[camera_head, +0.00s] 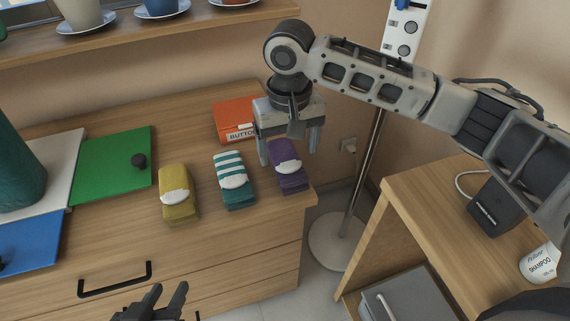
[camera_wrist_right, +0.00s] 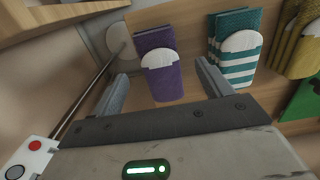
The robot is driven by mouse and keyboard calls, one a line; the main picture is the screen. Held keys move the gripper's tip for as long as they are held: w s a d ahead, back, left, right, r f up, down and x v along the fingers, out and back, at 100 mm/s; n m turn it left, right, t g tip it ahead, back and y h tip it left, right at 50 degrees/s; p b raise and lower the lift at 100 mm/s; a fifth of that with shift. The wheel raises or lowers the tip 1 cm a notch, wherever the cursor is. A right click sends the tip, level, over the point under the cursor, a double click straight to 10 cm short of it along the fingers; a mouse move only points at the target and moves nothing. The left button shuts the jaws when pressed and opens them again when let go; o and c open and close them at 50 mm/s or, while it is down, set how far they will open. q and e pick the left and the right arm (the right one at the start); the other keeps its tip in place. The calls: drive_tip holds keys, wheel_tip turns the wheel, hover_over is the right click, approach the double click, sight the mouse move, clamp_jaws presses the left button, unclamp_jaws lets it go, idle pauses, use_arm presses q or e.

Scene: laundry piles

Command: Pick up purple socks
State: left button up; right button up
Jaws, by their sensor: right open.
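The purple socks (camera_head: 288,168) are a folded bundle with a white band, lying near the right end of the dresser top. My right gripper (camera_head: 290,155) is open above them, its two fingers apart and empty. In the right wrist view the purple socks (camera_wrist_right: 160,70) show between and beyond the open fingers (camera_wrist_right: 162,90), with a gap to each finger.
Teal striped socks (camera_head: 234,181) and yellow socks (camera_head: 177,195) lie to the left of the purple ones. An orange box (camera_head: 233,116) labelled BUTTONS stands behind. Green (camera_head: 112,166) and blue (camera_head: 30,244) panels lie at left. A metal stand (camera_head: 362,180) rises beyond the dresser's right edge.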

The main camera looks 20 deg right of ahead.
sight(287, 158)
drive_tip(key=shift+w+f+b, duration=0.15)
drive_tip(key=shift+w+f, duration=0.05)
drive_tip(key=shift+f, duration=0.8)
drive_tip(key=shift+w+f+b, duration=0.15)
drive_tip(key=shift+f, duration=0.85)
drive_tip(key=shift+w+f+b, duration=0.15)
drive_tip(key=shift+w+f, duration=0.05)
drive_tip(key=shift+f, duration=0.8)
drive_tip(key=c, duration=1.1)
